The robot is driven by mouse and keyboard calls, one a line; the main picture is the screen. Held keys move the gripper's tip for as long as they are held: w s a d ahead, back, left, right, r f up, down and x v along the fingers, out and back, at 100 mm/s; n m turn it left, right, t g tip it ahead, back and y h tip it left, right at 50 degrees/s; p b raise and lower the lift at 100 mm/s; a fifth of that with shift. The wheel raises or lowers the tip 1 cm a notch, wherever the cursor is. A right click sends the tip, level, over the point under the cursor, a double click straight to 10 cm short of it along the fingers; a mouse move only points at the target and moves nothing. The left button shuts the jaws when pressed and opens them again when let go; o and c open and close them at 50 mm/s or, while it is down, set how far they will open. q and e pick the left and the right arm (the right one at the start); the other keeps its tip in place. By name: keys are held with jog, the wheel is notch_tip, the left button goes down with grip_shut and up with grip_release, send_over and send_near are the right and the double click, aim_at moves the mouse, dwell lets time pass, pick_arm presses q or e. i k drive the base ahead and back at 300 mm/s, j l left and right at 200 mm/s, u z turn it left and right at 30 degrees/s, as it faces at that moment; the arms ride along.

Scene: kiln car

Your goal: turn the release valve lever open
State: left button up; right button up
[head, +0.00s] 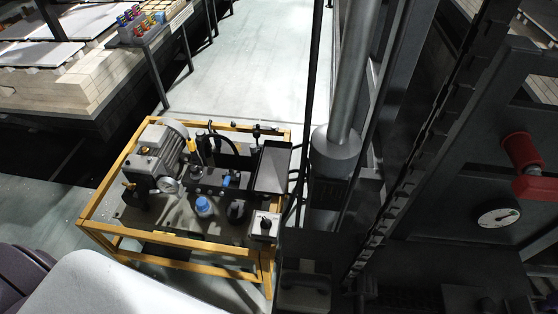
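A hydraulic power unit stands in a yellow frame (198,246) at the lower left of the head view. It has a grey motor (157,152), a dark valve block and a blue cap (203,205). A small lever with a yellow handle (191,146) rises, tilted, from the block. A red handle (522,155) sits on a dark panel at the right edge. The view does not show for certain which of these is the release valve lever, or whether it is open. Neither gripper is in view.
A round gauge (498,216) is on the dark panel. A thick grey pipe (355,75) and a dark toothed post (435,130) stand right of the unit. Pale bricks (88,80) and a small rack of coloured items (138,26) are at upper left. Pale floor (240,65) is clear behind the frame.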

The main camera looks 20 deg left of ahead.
aim_at(226, 183)
jog(key=u, duration=0.75)
